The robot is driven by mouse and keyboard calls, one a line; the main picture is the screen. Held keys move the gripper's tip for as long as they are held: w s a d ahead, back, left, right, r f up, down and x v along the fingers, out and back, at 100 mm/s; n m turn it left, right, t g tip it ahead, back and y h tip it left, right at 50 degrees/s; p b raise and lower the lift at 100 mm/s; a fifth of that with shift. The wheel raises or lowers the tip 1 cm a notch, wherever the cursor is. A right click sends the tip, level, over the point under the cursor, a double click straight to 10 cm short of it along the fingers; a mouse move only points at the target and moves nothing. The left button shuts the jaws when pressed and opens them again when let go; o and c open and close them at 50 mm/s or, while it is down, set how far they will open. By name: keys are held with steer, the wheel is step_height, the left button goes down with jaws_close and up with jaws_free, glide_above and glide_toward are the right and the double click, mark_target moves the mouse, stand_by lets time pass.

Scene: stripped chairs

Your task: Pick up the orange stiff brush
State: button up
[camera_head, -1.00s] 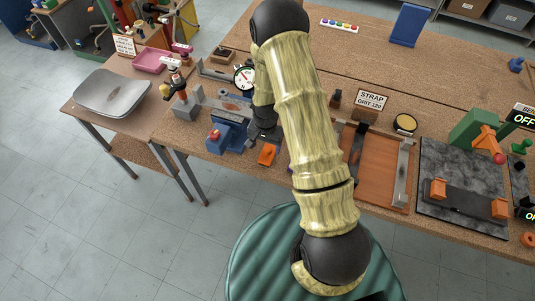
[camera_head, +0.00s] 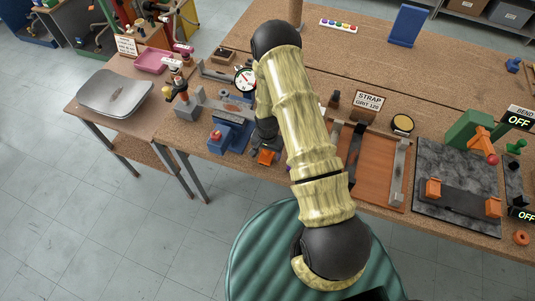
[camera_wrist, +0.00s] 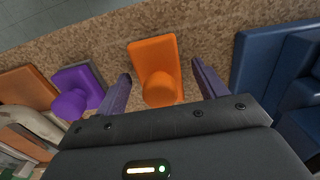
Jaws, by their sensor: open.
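The orange brush (camera_head: 267,156) lies near the front edge of the cork-topped bench, partly hidden by my gripper in the head view. In the wrist view the orange brush (camera_wrist: 154,58) shows a flat orange plate with a rounded knob on its near end. My gripper (camera_wrist: 161,76) is open, with one purple-grey finger on each side of the brush and visible gaps to it. I cannot tell its exact height above the bench. In the head view my gripper (camera_head: 268,148) is mostly hidden by its own wrist.
A purple knobbed piece (camera_wrist: 72,98) lies left of the brush in the wrist view. A blue vise-like block (camera_head: 225,137) stands close on the other side; its blue side (camera_wrist: 270,58) shows at right. An orange-brown tray (camera_head: 375,172) lies to the right.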

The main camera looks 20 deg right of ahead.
steer(key=c, duration=1.1)
step_height(320, 180, up, 28)
steer(key=b, duration=0.7)
steer(key=shift+o, duration=0.7)
